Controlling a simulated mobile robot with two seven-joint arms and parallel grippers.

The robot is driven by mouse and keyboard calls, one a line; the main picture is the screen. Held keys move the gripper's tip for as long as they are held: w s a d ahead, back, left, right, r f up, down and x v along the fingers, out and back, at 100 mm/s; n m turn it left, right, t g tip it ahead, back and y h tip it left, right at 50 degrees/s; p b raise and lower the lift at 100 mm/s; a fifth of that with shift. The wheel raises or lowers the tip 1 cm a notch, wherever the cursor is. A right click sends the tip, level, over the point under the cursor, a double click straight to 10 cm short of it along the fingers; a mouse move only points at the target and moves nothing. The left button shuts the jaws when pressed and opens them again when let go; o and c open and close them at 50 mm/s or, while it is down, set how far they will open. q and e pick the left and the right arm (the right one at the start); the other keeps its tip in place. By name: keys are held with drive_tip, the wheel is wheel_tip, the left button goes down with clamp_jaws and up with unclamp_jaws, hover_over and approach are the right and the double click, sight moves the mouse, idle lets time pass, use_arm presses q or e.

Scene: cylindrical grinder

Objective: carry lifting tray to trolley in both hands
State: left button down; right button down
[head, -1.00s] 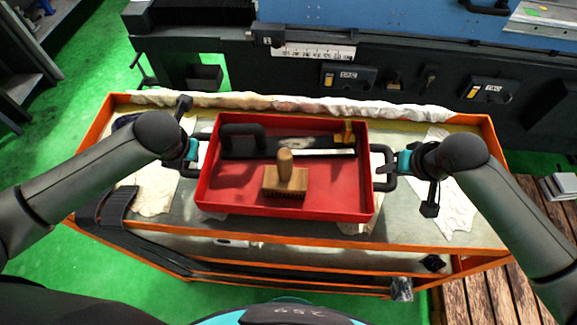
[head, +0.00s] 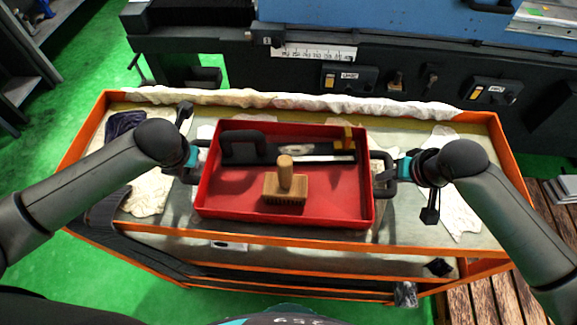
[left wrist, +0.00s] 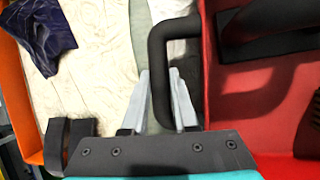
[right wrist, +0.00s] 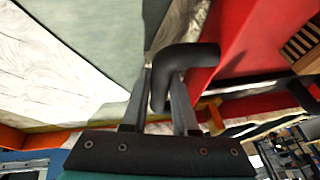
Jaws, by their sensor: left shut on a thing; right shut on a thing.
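The red lifting tray (head: 335,208) is level over the trolley (head: 300,246), whose rim is orange. Whether it touches the trolley top cannot be told. It has a black handle at each end. My left gripper (head: 195,160) is shut on the left handle, and the left wrist view shows its fingers around the black bar (left wrist: 158,60). My right gripper (head: 392,172) is shut on the right handle, shown between its fingers in the right wrist view (right wrist: 185,58). In the tray lie a wooden brush (head: 284,188) and a black-handled straight tool (head: 270,151).
Pale cloths (head: 148,192) lie on the trolley's left, and one (head: 455,215) on its right. A rolled cloth (head: 290,101) runs along its back edge. The blue and black grinder (head: 400,35) stands behind. Green floor (head: 60,130) is clear at left; wooden slats (head: 490,300) are at right.

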use_arm(q)
drive_tip(key=c, duration=1.1)
unclamp_jaws()
drive_tip(key=shift+f, duration=0.15)
drive_tip(key=shift+c, duration=0.2)
use_arm(e)
drive_tip(key=c, duration=1.1)
unclamp_jaws()
drive_tip(key=shift+f, duration=0.15)
drive_tip(key=shift+c, duration=0.2)
use_arm(q)
drive_tip(key=o, duration=0.5)
drive_tip(key=shift+c, duration=0.2)
use_arm(e)
drive_tip(key=o, duration=0.5)
drive_tip(key=shift+c, duration=0.2)
use_arm(q)
drive_tip(key=v, duration=1)
drive_tip(key=shift+r, duration=0.35)
drive_tip(key=shift+s+d+r, duration=0.15)
drive_tip(key=shift+s+r, duration=0.2)
drive_tip(key=shift+r, duration=0.3)
use_arm(e)
drive_tip(key=v, duration=1.2)
